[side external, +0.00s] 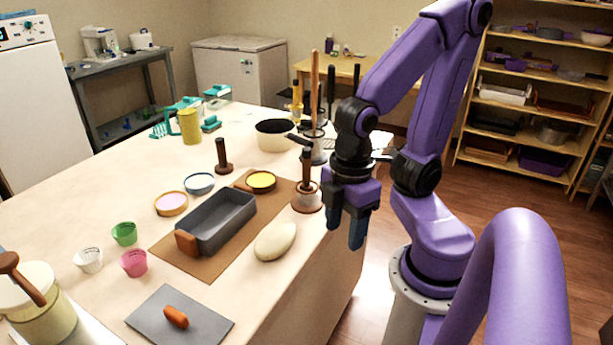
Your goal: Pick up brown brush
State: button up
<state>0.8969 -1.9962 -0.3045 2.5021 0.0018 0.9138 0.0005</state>
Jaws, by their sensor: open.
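I cannot tell for sure which thing is the brown brush. A small dark brown upright handle on a round base (222,158) stands on the table behind the grey pan. A similar brown-handled piece (306,190) stands at the right edge of the brown mat, left of my gripper. An orange-brown rounded piece (176,317) lies on a grey sheet at the front. My gripper (346,236) is open, pointing down near the table's right edge. Nothing shows between its fingers. It is apart from all of these pieces.
A dark grey pan (218,221) and a pale dough lump (275,241) lie on or by the brown mat (187,262). Small cups (124,233) stand at left. Tall upright tools (315,90) and a cream pot (275,140) stand farther back. The table's left part is fairly clear.

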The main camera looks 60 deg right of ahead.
jog(key=w+d+r+m, duration=0.1)
jog(key=w+r+m, duration=0.2)
jog(key=w+m, duration=0.4)
notch_tip(320, 180, up, 11)
jog(key=m, duration=2.7)
send_over(307, 148)
notch_tip(307, 148, down, 17)
jog(key=shift+a+f, duration=0.1)
jog(key=shift+a, duration=0.05)
grip_shut()
